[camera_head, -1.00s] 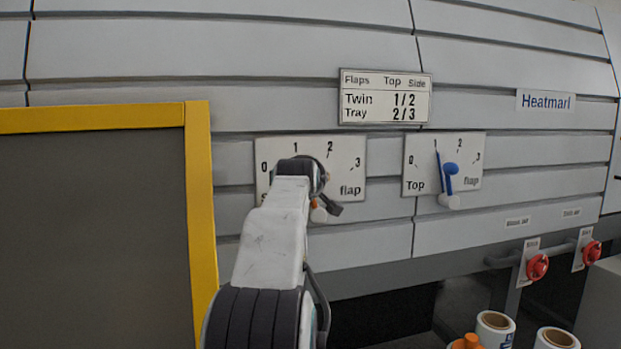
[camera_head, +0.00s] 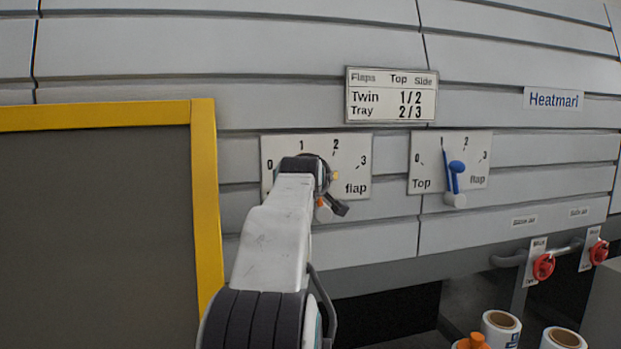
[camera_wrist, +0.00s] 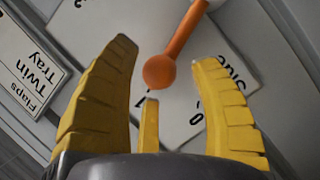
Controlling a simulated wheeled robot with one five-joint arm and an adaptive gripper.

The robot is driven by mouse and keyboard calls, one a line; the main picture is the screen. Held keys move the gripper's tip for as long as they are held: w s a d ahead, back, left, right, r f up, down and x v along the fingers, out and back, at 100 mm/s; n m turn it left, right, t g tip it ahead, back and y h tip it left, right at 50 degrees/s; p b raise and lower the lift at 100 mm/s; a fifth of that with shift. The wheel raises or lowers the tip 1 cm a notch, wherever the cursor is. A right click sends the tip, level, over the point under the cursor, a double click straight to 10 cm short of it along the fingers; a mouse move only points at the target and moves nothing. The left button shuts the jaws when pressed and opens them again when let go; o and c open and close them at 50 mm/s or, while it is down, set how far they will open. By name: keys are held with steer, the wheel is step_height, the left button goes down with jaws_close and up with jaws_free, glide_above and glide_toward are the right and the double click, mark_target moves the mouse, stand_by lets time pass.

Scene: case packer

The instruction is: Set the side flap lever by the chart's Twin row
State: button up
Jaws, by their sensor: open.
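The side flap plate (camera_head: 349,150) carries a scale from 0 to 3. Its orange lever (camera_head: 322,211) is mostly hidden behind my gripper (camera_head: 322,178) in the head view. In the wrist view the lever's round orange knob (camera_wrist: 159,72) lies between the open fingers of my gripper (camera_wrist: 165,55), with a gap on both sides. The knob appears near the 1, but parallax leaves the exact setting unclear. The chart (camera_head: 391,95) reads Twin 1/2 and Tray 2/3 under Top and Side; it also shows in the wrist view (camera_wrist: 28,60).
To the right, the top flap plate (camera_head: 427,150) has a blue lever (camera_head: 455,175) pointing close to 1. Red knobs (camera_head: 543,267) and white rolls (camera_head: 500,329) are lower right. A yellow-framed dark panel (camera_head: 205,200) stands left.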

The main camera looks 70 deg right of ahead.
steer(key=v, duration=1)
steer(key=shift+o, duration=0.2)
steer(key=shift+a, duration=0.1)
